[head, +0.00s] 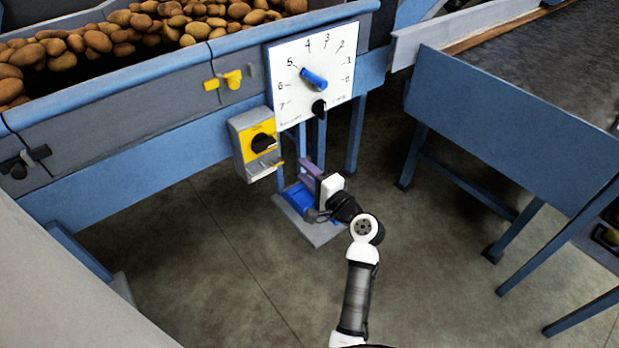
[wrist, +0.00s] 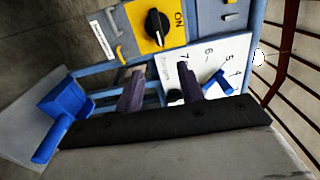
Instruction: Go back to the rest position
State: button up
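My gripper (head: 309,168) is in front of the machine, below the dial panel and right of the yellow switch box. In the wrist view its two purple fingers (wrist: 160,82) stand apart with nothing held between them. The white dial panel (head: 290,72) is numbered, and its blue pointer (head: 314,79) points up-left near 5. A black knob (head: 319,108) sits at the panel's lower edge. The switch box has a yellow face (head: 259,134) and a black rotary knob (head: 264,142); in the wrist view this knob (wrist: 157,27) lies beside the word ON.
A blue pedal-like part (head: 296,194) on a grey plate (head: 315,232) stands low behind my gripper. A potato-filled conveyor (head: 125,70) runs along the upper left. A yellow latch (head: 224,81) is on its side. A blue-framed table (head: 505,140) stands right. Floor between is clear.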

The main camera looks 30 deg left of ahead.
jog(key=shift+s+d, duration=0.2)
jog(key=shift+d, duration=0.2)
jog(key=shift+r, duration=0.1)
